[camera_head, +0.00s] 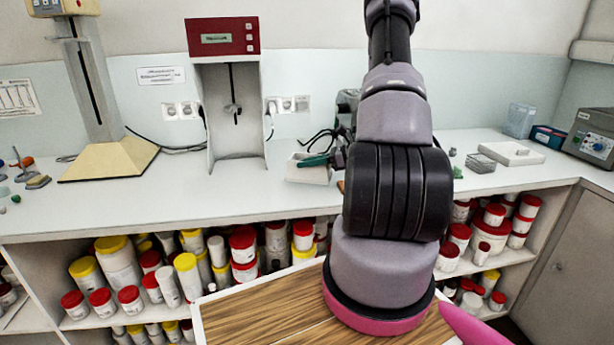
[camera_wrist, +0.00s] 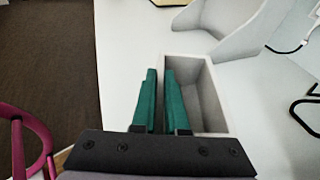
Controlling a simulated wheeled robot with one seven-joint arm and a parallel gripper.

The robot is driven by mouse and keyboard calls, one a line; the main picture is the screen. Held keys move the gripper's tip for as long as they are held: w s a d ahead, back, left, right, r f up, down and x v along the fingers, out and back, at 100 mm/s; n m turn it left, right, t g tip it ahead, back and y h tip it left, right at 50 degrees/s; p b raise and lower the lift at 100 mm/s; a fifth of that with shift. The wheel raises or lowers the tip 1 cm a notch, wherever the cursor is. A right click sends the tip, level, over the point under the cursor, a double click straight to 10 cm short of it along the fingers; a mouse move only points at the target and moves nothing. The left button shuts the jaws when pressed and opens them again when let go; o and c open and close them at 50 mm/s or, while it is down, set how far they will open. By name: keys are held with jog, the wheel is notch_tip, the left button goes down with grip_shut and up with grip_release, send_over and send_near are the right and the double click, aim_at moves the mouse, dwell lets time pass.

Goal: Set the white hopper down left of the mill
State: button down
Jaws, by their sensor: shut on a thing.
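The white hopper (camera_head: 308,174) is an open-topped box at the middle of the bench, left of my arm in the head view. In the wrist view the hopper (camera_wrist: 228,126) shows its pale rim and grey inside. My gripper (camera_wrist: 160,74) has green fingers shut on its left wall, one finger outside and one inside. The gripper also shows in the head view (camera_head: 318,161). I cannot tell whether the hopper touches the bench. A grey machine (camera_head: 347,104), possibly the mill, is mostly hidden behind my arm.
A red-topped stand (camera_head: 224,90) is behind and left of the hopper. A stand with a cream base (camera_head: 108,160) is farther left. The white bench (camera_head: 170,198) is clear in front of them. Black cables (camera_head: 318,140) lie behind the hopper. A white tray (camera_head: 512,153) is at right.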

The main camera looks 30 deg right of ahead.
aim_at(294, 177)
jog(key=shift+f, duration=1.95)
jog(key=c, duration=0.9)
grip_release()
jog(key=shift+f, duration=0.15)
jog(key=shift+c, duration=0.2)
